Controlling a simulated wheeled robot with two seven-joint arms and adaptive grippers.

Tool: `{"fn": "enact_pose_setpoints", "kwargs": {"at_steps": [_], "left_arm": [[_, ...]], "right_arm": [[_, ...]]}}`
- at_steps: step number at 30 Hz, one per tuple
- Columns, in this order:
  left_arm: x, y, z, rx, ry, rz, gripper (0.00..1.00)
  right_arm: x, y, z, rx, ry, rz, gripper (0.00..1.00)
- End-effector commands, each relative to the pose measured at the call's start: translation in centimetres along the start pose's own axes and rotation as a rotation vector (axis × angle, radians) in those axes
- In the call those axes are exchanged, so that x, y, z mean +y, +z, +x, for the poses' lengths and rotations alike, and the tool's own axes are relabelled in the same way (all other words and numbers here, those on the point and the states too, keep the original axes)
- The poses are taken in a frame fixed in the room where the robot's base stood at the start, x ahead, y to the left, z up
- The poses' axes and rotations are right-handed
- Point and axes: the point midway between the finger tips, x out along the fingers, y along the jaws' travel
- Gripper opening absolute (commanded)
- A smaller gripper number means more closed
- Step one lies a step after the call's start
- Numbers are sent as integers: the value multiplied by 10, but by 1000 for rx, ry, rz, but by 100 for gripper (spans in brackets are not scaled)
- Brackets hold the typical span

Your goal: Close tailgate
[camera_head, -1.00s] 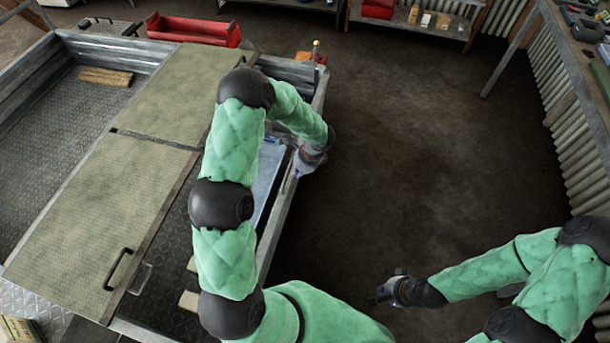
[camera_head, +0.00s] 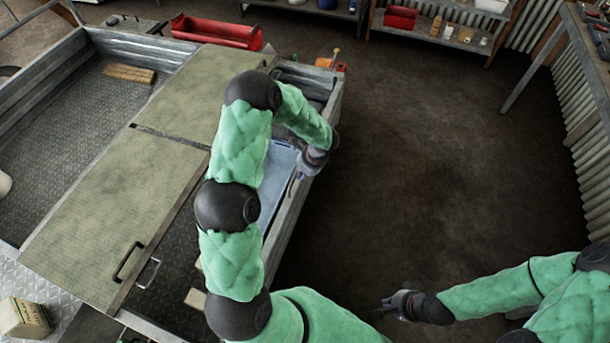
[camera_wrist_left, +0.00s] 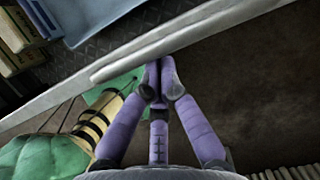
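The tailgate (camera_head: 288,222) is the long grey metal panel along the right side of the trailer bed in the head view. It appears raised, but its exact angle is hard to judge. My left gripper (camera_head: 298,176) is at its upper edge, partly hidden by my arm. In the left wrist view, the purple fingers of my left gripper (camera_wrist_left: 160,82) are drawn together, tips against or just beside the pale tailgate rail (camera_wrist_left: 165,42). I see nothing between them. My right gripper (camera_head: 385,308) hangs over the floor at lower right, apart from the trailer; its fingers are too small to judge.
Green covers (camera_head: 110,215) with a handle lie over the trailer bed. A blue item (camera_head: 277,175) lies inside near the tailgate. A red tray (camera_head: 215,33) stands behind. Shelves (camera_head: 440,35) and a bench (camera_head: 580,60) border the open dark floor (camera_head: 430,170).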

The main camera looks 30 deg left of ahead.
Motion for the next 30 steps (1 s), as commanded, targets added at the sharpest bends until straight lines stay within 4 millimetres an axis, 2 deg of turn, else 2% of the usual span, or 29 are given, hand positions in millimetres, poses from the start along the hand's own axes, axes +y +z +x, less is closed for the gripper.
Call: {"fn": "enact_pose_setpoints", "kwargs": {"at_steps": [5,13,15,21,25,30], "left_arm": [[-2,0,1,-6,-2,-3,0],[-1,-35,18,-3,0,-1,0],[-2,-28,-9,-3,-3,-6,0],[-2,-26,-51,-1,-2,-5,0],[-1,-25,-70,-2,0,-4,0],[-1,-24,-84,-1,1,-4,0]], "right_arm": [[1,0,3,0,0,0,0],[9,-1,24,0,0,0,0],[4,0,11,-1,0,0,0],[-1,0,-2,0,0,0,0],[-2,0,-7,0,0,0,0],[-3,0,-10,0,0,0,0]]}}
